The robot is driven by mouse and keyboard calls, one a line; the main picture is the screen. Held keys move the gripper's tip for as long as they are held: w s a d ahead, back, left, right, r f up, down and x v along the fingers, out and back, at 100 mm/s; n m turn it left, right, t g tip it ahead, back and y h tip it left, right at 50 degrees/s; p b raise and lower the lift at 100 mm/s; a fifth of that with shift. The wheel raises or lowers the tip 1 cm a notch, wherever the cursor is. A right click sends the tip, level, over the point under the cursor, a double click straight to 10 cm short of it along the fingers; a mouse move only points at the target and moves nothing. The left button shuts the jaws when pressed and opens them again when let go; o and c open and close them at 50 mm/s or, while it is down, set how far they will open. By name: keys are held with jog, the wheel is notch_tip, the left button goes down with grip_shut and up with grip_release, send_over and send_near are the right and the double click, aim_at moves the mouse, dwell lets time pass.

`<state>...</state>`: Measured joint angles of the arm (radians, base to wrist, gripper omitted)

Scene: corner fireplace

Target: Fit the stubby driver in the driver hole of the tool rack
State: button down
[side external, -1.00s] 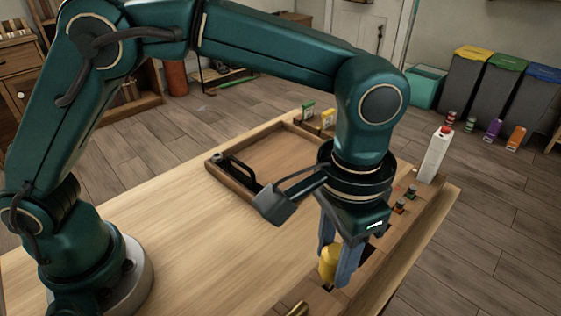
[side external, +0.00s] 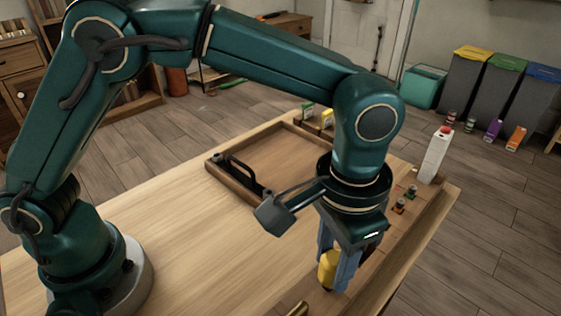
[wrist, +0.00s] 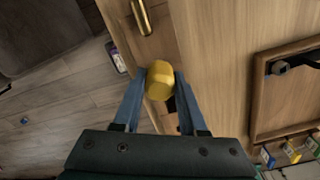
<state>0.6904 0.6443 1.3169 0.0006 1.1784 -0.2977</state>
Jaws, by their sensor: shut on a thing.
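The stubby driver, seen as a short yellow handle (side external: 327,270), is between the blue fingers of my gripper (side external: 338,284). In the wrist view the yellow handle (wrist: 160,80) sits between both fingertips (wrist: 161,76), which are shut on it. The driver's lower end is hidden. The tool rack (side external: 399,240) is a long wooden strip along the right side of the table, and my gripper is over its near part. A dark opening in the rack (wrist: 171,104) shows beside the handle in the wrist view. I cannot tell whether the driver's tip is in a hole.
A brass-coloured tool (wrist: 141,17) stands in the rack close to the driver. Small dark tools (side external: 405,200) and a white carton (side external: 434,156) are farther along. A wooden tray (side external: 226,184) with a black-handled tool lies farther back. The table's middle is clear.

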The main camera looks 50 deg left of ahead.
jog(key=shift+f, duration=1.15)
dwell(0.4)
jog(key=shift+c, duration=1.9)
grip_release()
notch_tip(320, 180, up, 5)
jog(key=shift+f, duration=0.2)
jog(key=a+r+n+t+h, duration=0.1)
jog(key=a+r+n+t, duration=0.25)
jog(key=a+r, duration=0.85)
jog(key=s+a+f+n+t+y, duration=0.1)
jog(key=s+a+f+t, duration=0.1)
jog(key=s+a+f, duration=0.4)
jog(key=s+a, duration=0.2)
jog(key=a, duration=0.1)
